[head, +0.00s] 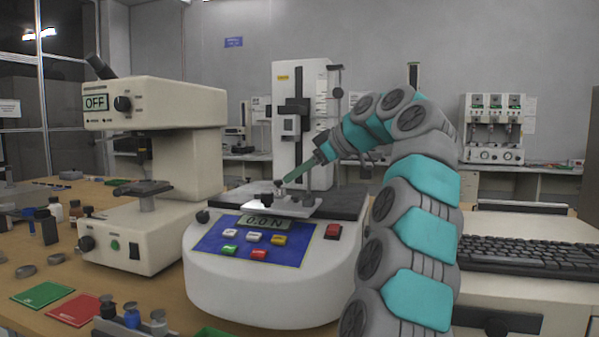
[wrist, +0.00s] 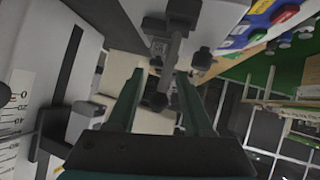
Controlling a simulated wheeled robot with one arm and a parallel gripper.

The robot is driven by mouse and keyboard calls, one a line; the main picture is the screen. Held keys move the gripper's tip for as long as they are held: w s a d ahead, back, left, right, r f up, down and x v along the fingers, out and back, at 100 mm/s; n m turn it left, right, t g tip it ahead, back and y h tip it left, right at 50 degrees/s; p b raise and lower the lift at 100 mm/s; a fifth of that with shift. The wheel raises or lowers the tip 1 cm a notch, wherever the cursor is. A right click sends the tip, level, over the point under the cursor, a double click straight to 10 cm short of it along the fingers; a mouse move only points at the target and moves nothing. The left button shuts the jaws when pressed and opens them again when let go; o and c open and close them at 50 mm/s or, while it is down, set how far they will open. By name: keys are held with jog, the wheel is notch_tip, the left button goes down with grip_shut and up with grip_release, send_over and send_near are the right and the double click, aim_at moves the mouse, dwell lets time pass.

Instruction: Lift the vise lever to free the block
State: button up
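The vise (head: 293,206) is a small light metal fixture on the dark top plate of the white force tester. Small dark and metal parts stand on it; I cannot tell the block from the vise parts at this size. My gripper (head: 284,182) reaches down from the right, its fingertips just over the vise. In the wrist view my gripper (wrist: 160,74) is open, its two green fingers apart. A grey bar, which looks like the vise lever (wrist: 171,52), runs into the gap, with a dark round end between the fingers. I cannot tell whether either finger touches it.
The tester's white column (head: 300,110) rises close behind the vise. A microscope-like device marked OFF (head: 155,104) stands to the left. The tester's blue button panel (head: 252,240) is in front. A keyboard (head: 530,255) lies at the right.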

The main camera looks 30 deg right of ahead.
dwell(0.3)
jog(key=shift+s+d+r, duration=0.3)
jog(key=shift+s+r, duration=0.05)
jog(key=s+d, duration=0.2)
jog(key=s, duration=0.2)
jog(key=s+d+r, duration=0.1)
jog(key=s+d, duration=0.1)
jog(key=s, duration=0.3)
jog(key=s+d+r, duration=0.1)
jog(key=s+d, duration=0.1)
jog(key=s, duration=0.3)
jog(key=shift+s, duration=0.1)
dwell(0.8)
